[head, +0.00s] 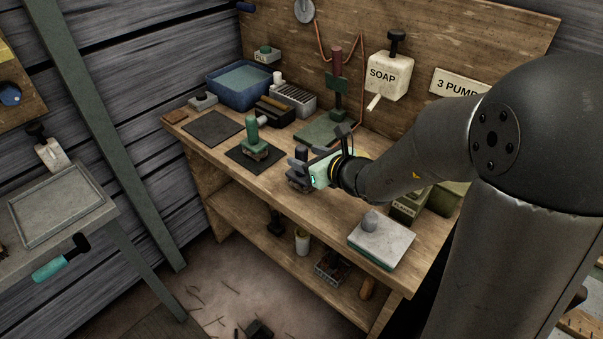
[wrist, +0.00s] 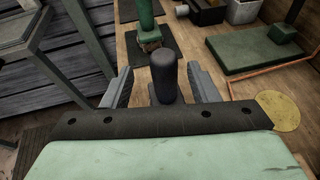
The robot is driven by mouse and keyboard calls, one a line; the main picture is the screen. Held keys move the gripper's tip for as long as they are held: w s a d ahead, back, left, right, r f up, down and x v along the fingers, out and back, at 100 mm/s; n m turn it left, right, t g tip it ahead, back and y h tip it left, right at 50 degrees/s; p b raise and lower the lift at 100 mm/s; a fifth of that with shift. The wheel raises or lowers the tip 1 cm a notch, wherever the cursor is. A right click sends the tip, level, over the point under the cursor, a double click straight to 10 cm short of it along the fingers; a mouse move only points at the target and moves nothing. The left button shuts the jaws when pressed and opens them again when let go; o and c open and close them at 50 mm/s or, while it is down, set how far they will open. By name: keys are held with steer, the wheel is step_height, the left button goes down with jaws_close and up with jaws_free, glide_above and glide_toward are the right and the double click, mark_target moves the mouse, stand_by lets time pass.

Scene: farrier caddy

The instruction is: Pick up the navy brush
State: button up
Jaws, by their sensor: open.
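A dark upright handle (wrist: 165,76), which looks like the navy brush, stands between the fingers of my gripper (wrist: 164,88) in the wrist view. Its lower part is hidden behind the gripper's front plate. In the head view the dark top of the brush (head: 301,152) shows just beyond my gripper (head: 304,172), over the bench. My gripper is open, with one finger on each side of the handle. A gap shows on both sides in the wrist view.
A green-handled brush (head: 251,134) stands on a dark mat beyond my gripper; another dark mat (head: 213,128) is bare. A blue basin (head: 238,84), a green pad (wrist: 250,50) and a soap dispenser (head: 389,75) are at the back. A pale block (head: 382,245) lies near the front right.

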mark_target(297, 147)
steer(key=x, duration=0.5)
steer(key=shift+w+d+r, duration=0.15)
steer(key=shift+w, duration=0.1)
jaws_close()
steer(key=shift+r, duration=0.2)
steer(key=shift+r+p, duration=0.3)
step_height(297, 147, up, 2)
steer(key=shift+r, duration=0.1)
steer(key=s+d+r+p, duration=0.1)
steer(key=s+d+r, duration=0.1)
steer(key=s+r, duration=0.3)
steer(key=s+d+r+p, duration=0.1)
steer(key=s+d+r, duration=0.1)
steer(key=s+r, duration=0.3)
steer(key=shift+s+d, duration=0.4)
steer(key=shift+s, duration=1.25)
